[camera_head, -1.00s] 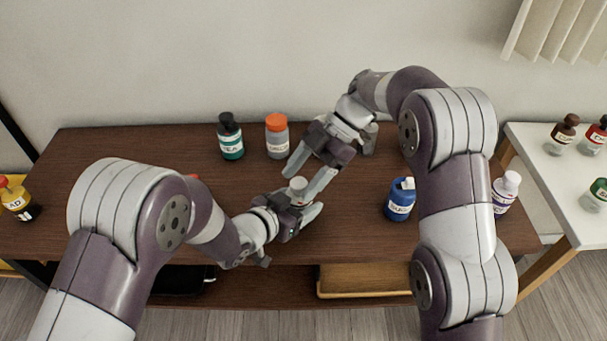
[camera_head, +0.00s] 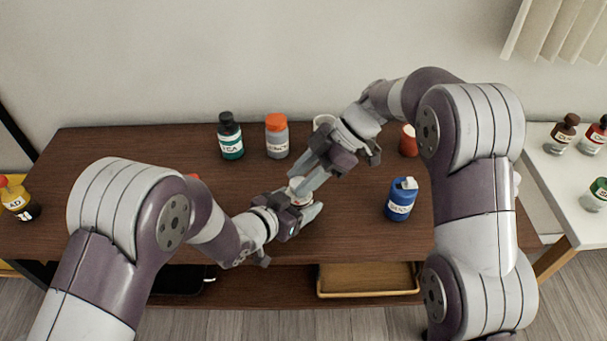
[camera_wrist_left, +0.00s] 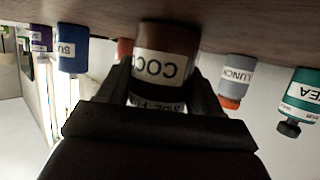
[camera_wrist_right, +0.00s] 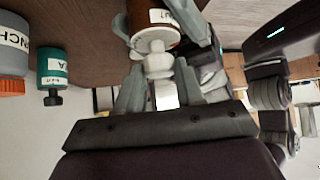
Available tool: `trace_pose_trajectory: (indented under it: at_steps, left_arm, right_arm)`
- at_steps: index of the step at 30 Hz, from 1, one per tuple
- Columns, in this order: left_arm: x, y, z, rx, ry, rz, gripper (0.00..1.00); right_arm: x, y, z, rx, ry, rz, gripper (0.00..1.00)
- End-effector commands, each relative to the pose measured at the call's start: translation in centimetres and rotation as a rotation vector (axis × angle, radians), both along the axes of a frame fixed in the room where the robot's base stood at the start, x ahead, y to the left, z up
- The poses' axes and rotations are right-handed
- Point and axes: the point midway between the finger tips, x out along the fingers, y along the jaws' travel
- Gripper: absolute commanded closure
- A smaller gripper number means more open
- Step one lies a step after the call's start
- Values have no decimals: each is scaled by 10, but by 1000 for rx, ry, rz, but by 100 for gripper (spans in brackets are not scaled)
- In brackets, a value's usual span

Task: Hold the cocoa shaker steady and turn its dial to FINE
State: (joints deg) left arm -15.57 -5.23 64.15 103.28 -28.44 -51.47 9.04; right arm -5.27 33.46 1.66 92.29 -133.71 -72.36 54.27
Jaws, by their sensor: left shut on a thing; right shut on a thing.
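The cocoa shaker (camera_head: 295,185) stands near the table's front middle, mostly hidden by my grippers in the head view. In the left wrist view its brown body (camera_wrist_left: 165,37) carries a white label reading COCO, upside down. My left gripper (camera_head: 306,209) is shut around the body. My right gripper (camera_head: 306,183) reaches down from the upper right, shut on the shaker's top. In the right wrist view its fingers (camera_wrist_right: 160,72) flank the pale dial (camera_wrist_right: 157,62). A second label strip (camera_wrist_left: 158,103) shows in part; the dial's setting cannot be read.
A teal bottle (camera_head: 230,140) and a grey orange-capped bottle (camera_head: 277,140) stand behind. A white cup (camera_head: 323,121) and a red container (camera_head: 408,141) stand near the right arm. A blue bottle (camera_head: 401,201) stands right.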

Motion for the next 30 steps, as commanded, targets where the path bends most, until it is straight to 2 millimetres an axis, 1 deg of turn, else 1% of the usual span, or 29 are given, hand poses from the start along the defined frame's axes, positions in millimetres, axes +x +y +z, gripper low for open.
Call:
trace_pose_trajectory:
  at_steps: [9,18,24,30]
  left_arm:
    - [0,0,0,0,0,-1,69]
    - [0,-1,0,0,0,-2,69]
    - [-1,-1,0,1,0,-4,69]
    - [-1,-1,0,1,0,-4,69]
  right_arm:
    - [-4,0,1,2,-1,-298,94]
    - [-7,1,1,1,0,-554,94]
    - [-8,1,1,2,-1,-677,94]
    - [-8,2,1,3,0,-755,94]
